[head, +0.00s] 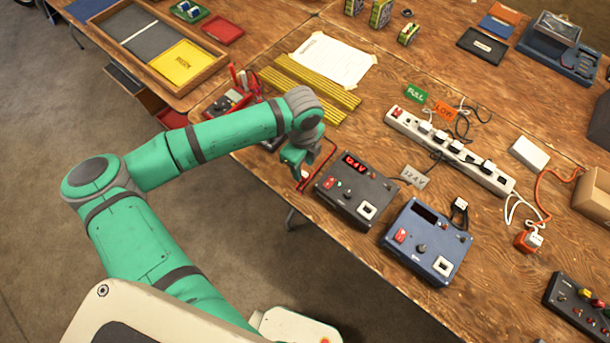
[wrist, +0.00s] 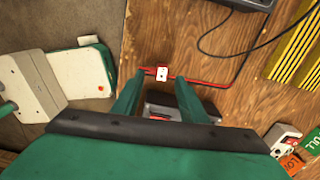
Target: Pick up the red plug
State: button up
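The red plug (wrist: 162,73), a small block with a pale, holed face, shows in the wrist view at the table's edge. A red lead runs past it on both sides. My gripper (wrist: 160,82) is open, its two green fingers apart, with the plug seen between the tips and clear of both. I cannot tell its height above the plug. In the head view my gripper (head: 297,165) points down at the table's near edge, left of the dark charger (head: 350,200). A small bit of red plug (head: 304,175) shows by the fingers; the rest is hidden.
The dark charger with the lit display lies close to my gripper, and a blue charger (head: 425,242) stands to its right. Yellow strips (head: 310,90), a white power strip (head: 455,150) and loose cables lie behind. The table's edge is close by.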

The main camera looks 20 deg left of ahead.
aim_at(304, 173)
jog(key=shift+w+f, duration=0.1)
jog(key=shift+f, duration=2.5)
jog(key=shift+w, duration=0.1)
jog(key=c, duration=0.9)
jog(key=shift+w, duration=0.1)
grip_shut()
